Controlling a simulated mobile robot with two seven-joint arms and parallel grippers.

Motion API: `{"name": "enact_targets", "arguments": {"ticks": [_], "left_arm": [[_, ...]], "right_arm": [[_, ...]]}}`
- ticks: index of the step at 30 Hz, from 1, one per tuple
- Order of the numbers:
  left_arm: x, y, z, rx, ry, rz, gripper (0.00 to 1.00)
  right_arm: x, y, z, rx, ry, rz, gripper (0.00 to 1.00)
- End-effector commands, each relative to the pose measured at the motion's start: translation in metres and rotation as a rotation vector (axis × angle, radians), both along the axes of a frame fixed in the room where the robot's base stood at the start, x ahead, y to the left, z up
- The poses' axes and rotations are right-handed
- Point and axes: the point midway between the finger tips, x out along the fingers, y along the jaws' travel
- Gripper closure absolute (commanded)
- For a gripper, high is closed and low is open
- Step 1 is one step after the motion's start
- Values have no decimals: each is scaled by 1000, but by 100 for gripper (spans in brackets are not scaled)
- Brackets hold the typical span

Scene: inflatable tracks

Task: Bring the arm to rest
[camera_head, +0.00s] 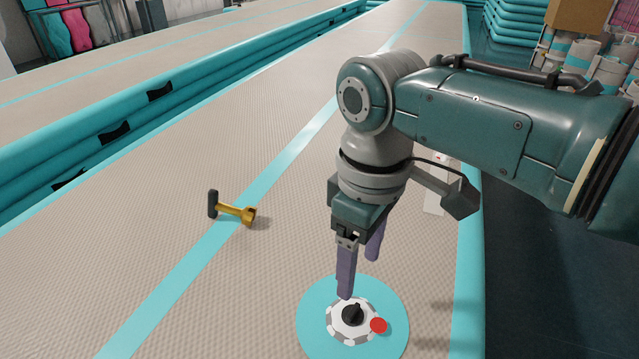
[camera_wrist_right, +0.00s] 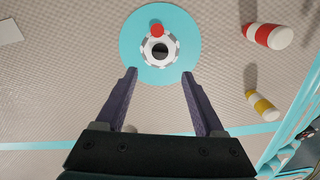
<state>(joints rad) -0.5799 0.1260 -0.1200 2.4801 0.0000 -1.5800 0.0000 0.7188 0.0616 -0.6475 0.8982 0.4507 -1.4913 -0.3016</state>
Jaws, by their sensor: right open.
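My right arm comes in from the right in the head view, with the wrist bent so the gripper points down. My right gripper (camera_head: 360,279) is open, with two purple fingers apart and nothing between them. It is above and just behind a white round device with a black knob (camera_head: 352,314) and a red button (camera_head: 378,325), which sits on a teal disc (camera_head: 314,336). In the right wrist view the open fingers (camera_wrist_right: 159,73) point toward the same disc (camera_wrist_right: 130,43), apart from the device. My left gripper is not in view.
A yellow and black hammer-like tool (camera_head: 232,209) lies on the track left of the gripper. The right wrist view shows a red and white container (camera_wrist_right: 268,36) and a yellow and white one (camera_wrist_right: 261,105). A teal inflatable wall (camera_head: 120,135) runs along the left.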

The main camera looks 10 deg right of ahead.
Motion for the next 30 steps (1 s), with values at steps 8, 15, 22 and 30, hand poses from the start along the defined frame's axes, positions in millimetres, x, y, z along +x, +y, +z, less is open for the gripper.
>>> {"name": "enact_targets", "arguments": {"ticks": [8, 15, 22, 30], "left_arm": [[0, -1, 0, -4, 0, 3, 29], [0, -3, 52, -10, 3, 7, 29], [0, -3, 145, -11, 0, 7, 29], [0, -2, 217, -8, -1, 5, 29]], "right_arm": [[0, 0, 0, 1, 1, 0, 30], [-33, 21, 35, 77, -15, -17, 30], [-103, 23, 124, 186, -94, -187, 30], [-166, -26, 227, 171, -207, -428, 30]]}}
